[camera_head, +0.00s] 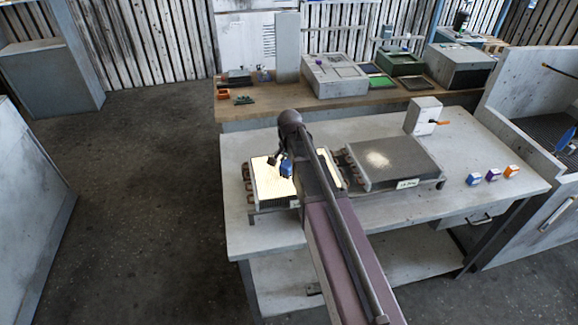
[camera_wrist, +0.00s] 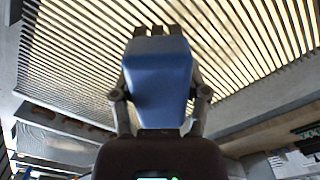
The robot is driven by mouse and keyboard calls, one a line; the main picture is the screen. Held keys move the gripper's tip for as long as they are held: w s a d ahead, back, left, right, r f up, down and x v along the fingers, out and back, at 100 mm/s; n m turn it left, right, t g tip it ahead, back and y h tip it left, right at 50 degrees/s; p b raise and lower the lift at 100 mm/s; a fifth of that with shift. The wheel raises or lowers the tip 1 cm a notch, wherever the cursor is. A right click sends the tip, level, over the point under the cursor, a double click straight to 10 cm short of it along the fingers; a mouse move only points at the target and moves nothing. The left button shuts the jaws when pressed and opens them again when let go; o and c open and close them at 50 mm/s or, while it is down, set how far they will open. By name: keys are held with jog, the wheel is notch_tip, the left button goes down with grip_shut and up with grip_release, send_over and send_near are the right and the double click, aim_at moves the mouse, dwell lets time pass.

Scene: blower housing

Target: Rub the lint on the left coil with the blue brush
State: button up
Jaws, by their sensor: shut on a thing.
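The left coil (camera_head: 268,186) lies on the bench, partly hidden behind my arm. Its top looks bright and pale yellow in the head view; I cannot make out separate lint on it. My gripper (camera_head: 279,163) is over this coil, shut on the blue brush (camera_head: 286,168). In the wrist view the blue brush (camera_wrist: 158,85) sits between the two fingers, and the left coil's fins (camera_wrist: 230,40) spread beyond it. The brush's far end is close to the fins; I cannot tell whether it touches them.
The right coil (camera_head: 405,168), with a pale patch on its dark top, lies on the same bench (camera_head: 235,225). A grey box (camera_head: 423,115) stands behind it. Several small coloured blocks (camera_head: 492,175) sit at the right. A back bench (camera_head: 270,110) holds instruments.

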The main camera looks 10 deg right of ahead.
aim_at(260, 179)
jog(key=shift+s, duration=0.65)
jog(key=shift+a, duration=0.1)
jog(key=shift+w+a, duration=0.1)
jog(key=shift+a, duration=1.6)
jog(key=shift+a, duration=0.1)
jog(key=shift+a+f, duration=0.1)
jog(key=shift+a, duration=1.5)
jog(key=shift+a, duration=0.1)
jog(key=shift+a, duration=1.6)
